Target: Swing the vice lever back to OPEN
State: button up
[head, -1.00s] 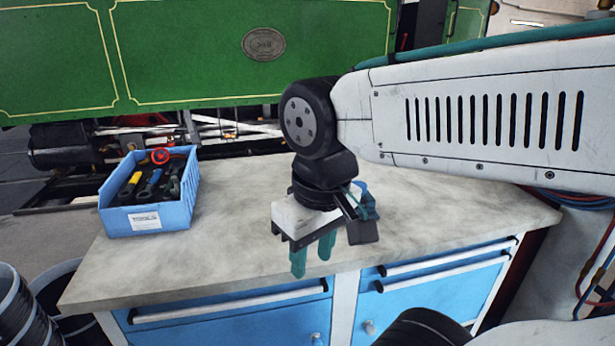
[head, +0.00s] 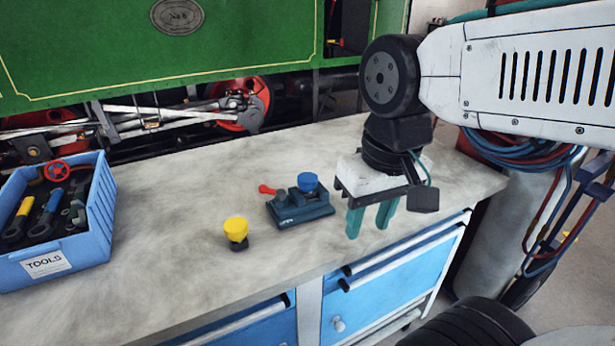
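The vice (head: 301,206) is a small dark blue-grey block on the bench top, left of my gripper. Its lever (head: 268,190) has a red knob and points to the left of the vice. A blue round piece (head: 308,182) sits on top of the vice, towards its right. Any OPEN marking is too small to read. My gripper (head: 371,220) hangs to the right of the vice, near the bench's front edge. Its two teal fingers point down, with a gap between them and nothing visible in it. The gripper is apart from the lever.
A yellow-topped piece with a dark base (head: 236,232) stands left of the vice. A blue tool box (head: 84,250) with several tools stands at the bench's left. The bench top (head: 170,215) between them is clear. A green steam tram (head: 255,50) stands behind.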

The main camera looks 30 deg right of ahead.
jog(key=w+m+y, duration=0.1)
jog(key=w+m, duration=0.7)
jog(key=w, duration=0.2)
jog(key=m+y, duration=0.3)
jog(key=m, duration=1.6)
send_near(272, 192)
jog(key=shift+t, duration=0.4)
jog(key=x, duration=0.7)
jog(key=shift+w+f, duration=0.15)
jog(key=shift+f, duration=0.35)
grip_shut()
